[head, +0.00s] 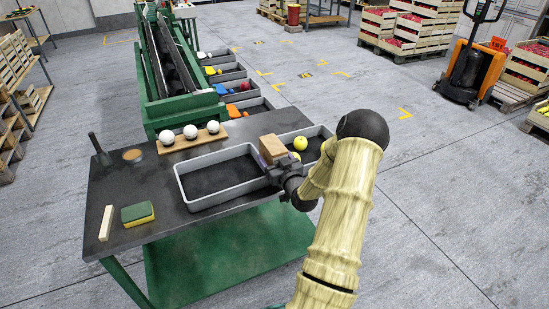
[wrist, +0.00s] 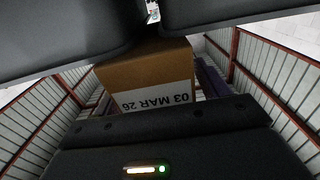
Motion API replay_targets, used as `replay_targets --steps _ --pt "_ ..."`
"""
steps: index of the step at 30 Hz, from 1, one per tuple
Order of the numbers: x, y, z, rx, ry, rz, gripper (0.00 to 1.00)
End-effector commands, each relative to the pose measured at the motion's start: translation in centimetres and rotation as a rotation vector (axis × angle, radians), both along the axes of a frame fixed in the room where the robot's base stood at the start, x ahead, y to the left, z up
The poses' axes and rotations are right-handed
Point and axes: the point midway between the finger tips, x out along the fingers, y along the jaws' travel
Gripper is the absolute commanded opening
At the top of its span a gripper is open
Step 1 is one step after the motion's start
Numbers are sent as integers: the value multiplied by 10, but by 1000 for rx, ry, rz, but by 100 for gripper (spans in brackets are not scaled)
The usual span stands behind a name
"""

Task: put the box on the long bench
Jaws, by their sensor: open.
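A small brown cardboard box (head: 272,149) shows at the end of my arm, above the divider between two grey trays. My gripper (head: 275,163) is right at the box and is open. In the wrist view the box (wrist: 150,75), with a white label reading "03 MAR 26" upside down, lies close in front of the gripper body, near the dark fingers. I cannot tell whether the fingers touch it or what bears it. A dark-topped bench (head: 125,205) with a green frame stands below; I cannot tell whether it is the long bench.
The bench carries a left tray (head: 185,190) that looks empty, a right tray (head: 322,131) with yellow-green apples, a wooden holder (head: 165,148) with three white balls, a sponge (head: 138,214) and a pale block (head: 106,222). A green sorting line (head: 155,90) adjoins behind. Bare bench top shows at front left.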

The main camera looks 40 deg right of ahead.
Motion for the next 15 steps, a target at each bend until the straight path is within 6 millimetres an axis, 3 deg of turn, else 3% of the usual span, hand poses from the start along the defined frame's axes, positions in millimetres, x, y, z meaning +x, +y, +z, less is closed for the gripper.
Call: replay_targets --steps 7,15 --pt "-2 0 0 2 1 -1 74" --pt "-48 8 -7 1 3 -2 74"
